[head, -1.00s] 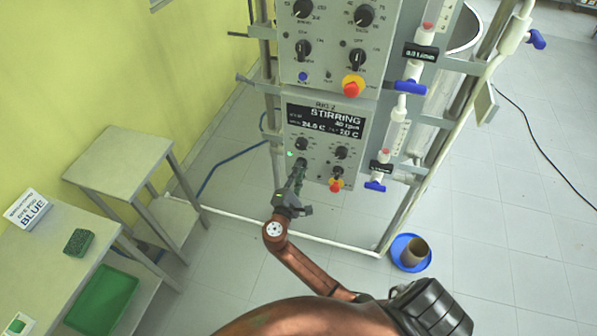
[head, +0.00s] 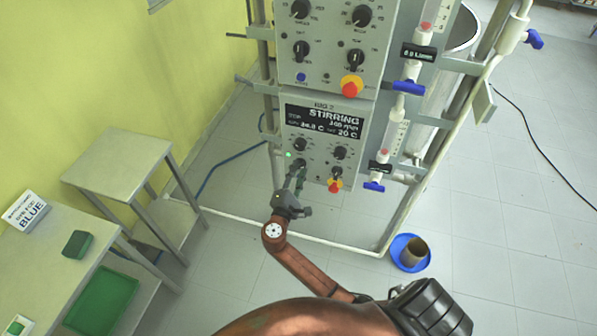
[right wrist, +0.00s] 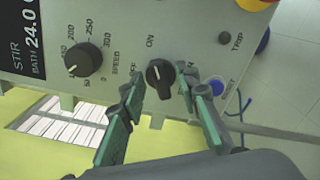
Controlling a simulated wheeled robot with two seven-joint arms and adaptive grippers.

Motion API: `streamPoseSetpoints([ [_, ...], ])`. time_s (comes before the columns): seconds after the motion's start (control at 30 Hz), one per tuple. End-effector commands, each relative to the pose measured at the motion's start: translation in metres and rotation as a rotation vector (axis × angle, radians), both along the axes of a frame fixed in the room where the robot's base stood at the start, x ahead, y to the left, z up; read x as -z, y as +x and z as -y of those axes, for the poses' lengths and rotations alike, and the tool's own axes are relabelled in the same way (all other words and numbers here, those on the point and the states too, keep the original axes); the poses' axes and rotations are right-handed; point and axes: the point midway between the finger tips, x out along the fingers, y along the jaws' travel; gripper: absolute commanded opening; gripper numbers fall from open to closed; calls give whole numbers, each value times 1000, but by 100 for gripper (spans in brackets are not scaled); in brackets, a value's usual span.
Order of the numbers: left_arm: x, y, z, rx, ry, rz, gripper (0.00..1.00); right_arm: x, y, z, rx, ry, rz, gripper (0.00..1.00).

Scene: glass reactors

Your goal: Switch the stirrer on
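The lower control box (head: 323,140) reads STIRRING, with an rpm figure below. A small green light (head: 289,155) glows on its left side. In the right wrist view the black ON/OFF knob (right wrist: 160,76) has its white pointer directed towards ON. A SPEED knob (right wrist: 83,60) sits beside it. My right gripper (head: 294,178) is in front of the box's lower left. In the right wrist view its green-padded fingers (right wrist: 160,112) are open, one on each side below the ON/OFF knob, with visible gaps to it. My left gripper is not in view.
A red and yellow emergency knob (head: 335,185) is right of the gripper. A similar upper control box (head: 327,50) sits above. Blue-handled valves (head: 374,186) line the right side. A blue dish with a beaker (head: 413,251) is on the floor. Benches stand left.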

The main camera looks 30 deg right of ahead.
Motion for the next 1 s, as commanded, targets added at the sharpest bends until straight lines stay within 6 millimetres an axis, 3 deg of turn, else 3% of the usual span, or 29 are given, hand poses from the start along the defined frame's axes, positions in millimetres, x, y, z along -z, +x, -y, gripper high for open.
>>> streamPoseSetpoints([
  [0.6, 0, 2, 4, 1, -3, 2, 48, 1, -69, -80, 1, 2, -2, 30],
  [1.0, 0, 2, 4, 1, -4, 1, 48, 0, -78, -90, 0, 1, -1, 30],
])
